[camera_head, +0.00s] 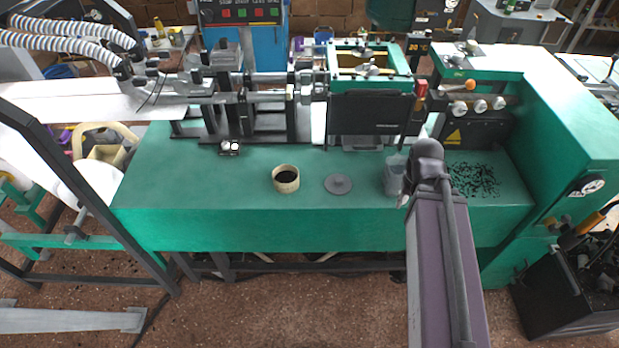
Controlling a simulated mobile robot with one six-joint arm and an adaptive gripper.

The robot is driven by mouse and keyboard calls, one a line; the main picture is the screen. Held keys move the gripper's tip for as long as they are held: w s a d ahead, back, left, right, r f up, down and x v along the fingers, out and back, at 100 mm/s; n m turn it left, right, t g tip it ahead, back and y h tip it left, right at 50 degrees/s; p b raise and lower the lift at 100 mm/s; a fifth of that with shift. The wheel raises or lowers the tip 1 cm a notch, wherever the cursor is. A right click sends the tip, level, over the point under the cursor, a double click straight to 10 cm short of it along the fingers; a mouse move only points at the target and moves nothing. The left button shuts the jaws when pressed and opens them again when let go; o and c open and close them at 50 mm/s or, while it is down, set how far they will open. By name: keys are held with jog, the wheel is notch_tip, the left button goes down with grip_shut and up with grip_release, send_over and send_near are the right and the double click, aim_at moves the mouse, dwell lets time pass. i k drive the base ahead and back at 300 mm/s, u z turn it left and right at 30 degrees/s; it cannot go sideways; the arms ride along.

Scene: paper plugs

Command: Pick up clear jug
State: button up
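The clear jug (393,176) looks like a greyish, see-through container standing on the green bench top, right of the middle. My arm reaches in from the bottom right, and its dark end lies just right of the jug, partly in front of it. My gripper (406,192) is mostly hidden behind the arm's own end, by the jug's right side. I cannot tell whether its fingers are open or shut, or whether they touch the jug.
The green bench (200,190) holds a cream tub with dark contents (286,179) and a flat grey disc (338,184) left of the jug. Black bits (474,180) lie scattered to the right. Machine parts (370,115) stand close behind. The bench's left front is clear.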

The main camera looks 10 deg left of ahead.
aim_at(393, 168)
jog(key=z, duration=1)
jog(key=k, duration=0.7)
jog(key=u, duration=0.7)
